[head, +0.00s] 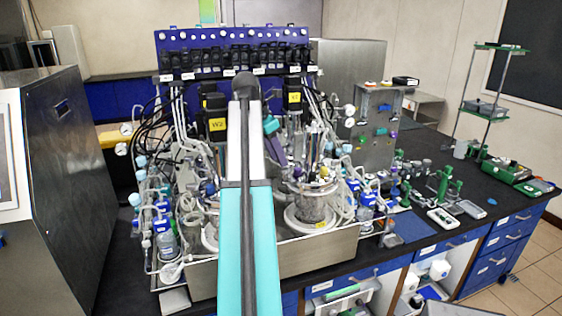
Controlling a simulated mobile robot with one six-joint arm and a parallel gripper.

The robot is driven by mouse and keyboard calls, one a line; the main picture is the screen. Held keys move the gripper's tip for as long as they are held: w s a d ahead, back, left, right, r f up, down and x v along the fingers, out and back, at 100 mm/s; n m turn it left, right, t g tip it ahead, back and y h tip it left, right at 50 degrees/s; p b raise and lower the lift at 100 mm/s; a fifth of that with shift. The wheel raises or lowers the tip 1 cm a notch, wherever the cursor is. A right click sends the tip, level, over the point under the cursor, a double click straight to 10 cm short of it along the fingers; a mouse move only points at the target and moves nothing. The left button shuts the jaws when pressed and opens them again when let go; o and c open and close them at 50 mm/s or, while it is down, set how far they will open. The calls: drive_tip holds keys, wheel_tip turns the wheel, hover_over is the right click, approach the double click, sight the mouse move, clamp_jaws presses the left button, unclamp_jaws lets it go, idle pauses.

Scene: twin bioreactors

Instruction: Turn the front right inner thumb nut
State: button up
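The right bioreactor vessel (311,209) stands in a metal tray (325,252), just right of my arm in the head view. Its round metal lid (318,186) carries several ports, tubes and fittings. The thumb nuts on the lid are too small to tell apart, so I cannot single out the front right inner one. The left bioreactor is largely hidden behind my teal and silver arm. My arm rises through the middle of the picture to a dark joint at the top. My gripper cannot be made out; the arm hides what lies behind it.
Tubing and small bottles (167,243) crowd both sides of the tray. A blue rack of black units (232,50) stands behind. A metal control box (377,130) is at right. Green tools and grey boxes lie on the black bench; a blue mat (412,226) lies near its front edge.

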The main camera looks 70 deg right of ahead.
sight(281, 170)
drive_tip(key=shift+p+x, duration=0.65)
drive_tip(key=shift+x, duration=1.5)
clamp_jaws()
